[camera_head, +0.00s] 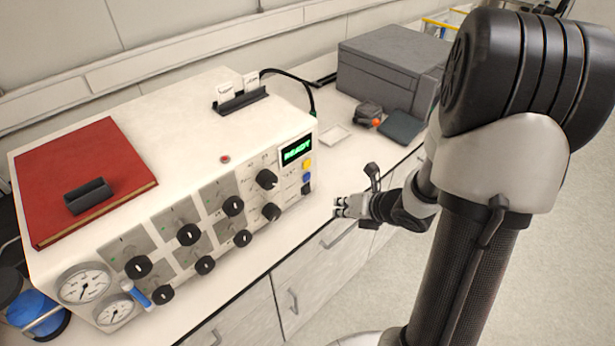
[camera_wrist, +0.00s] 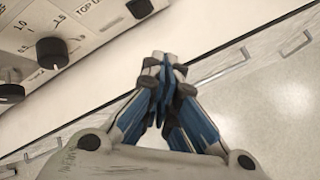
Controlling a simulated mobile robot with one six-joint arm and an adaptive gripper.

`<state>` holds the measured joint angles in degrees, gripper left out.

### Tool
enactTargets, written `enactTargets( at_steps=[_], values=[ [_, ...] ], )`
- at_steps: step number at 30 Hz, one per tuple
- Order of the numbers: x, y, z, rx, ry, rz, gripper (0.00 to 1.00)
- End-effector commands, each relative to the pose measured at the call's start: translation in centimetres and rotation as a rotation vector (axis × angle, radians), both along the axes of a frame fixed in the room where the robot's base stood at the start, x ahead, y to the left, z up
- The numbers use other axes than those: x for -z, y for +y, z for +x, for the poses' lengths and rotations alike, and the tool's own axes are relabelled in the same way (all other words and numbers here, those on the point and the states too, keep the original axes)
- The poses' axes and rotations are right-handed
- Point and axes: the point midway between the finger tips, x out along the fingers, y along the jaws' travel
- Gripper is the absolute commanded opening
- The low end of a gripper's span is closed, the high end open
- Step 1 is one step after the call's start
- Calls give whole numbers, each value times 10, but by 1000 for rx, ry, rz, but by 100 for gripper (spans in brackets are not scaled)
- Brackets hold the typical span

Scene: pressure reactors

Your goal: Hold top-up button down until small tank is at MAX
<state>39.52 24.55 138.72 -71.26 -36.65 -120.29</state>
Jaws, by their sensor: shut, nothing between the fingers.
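My gripper (camera_head: 343,207) is shut and empty. It is in front of the right end of the white control unit (camera_head: 190,105), apart from it. In the wrist view my gripper (camera_wrist: 163,66) points toward the bench edge, with the unit's front panel at upper left. A label starting "TOP U" (camera_wrist: 88,8) shows there, cut off by the frame edge. In the head view, yellow (camera_head: 307,165), blue (camera_head: 306,177) and dark (camera_head: 307,189) buttons sit below a green display (camera_head: 296,149) reading READY. I cannot tell which is the top-up button. I cannot make out a small tank.
Several black knobs (camera_head: 233,206) stick out of the front panel, and two gauges (camera_head: 84,286) sit at its left end. A red book (camera_head: 80,175) lies on top. A grey box (camera_head: 388,75) stands behind at right. Drawer handles (camera_head: 293,300) project below the bench.

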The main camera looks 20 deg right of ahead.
Motion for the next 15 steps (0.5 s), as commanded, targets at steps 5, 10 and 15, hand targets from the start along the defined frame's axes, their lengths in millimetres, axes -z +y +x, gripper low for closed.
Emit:
enactTargets(
  at_steps=[5, 10, 15],
  values=[
    [0, 2, 5, -2, 0, 0, 0],
    [0, 9, 22, -3, 1, -2, 0],
    [-1, 17, 46, -2, 1, 0, 0]
  ],
)
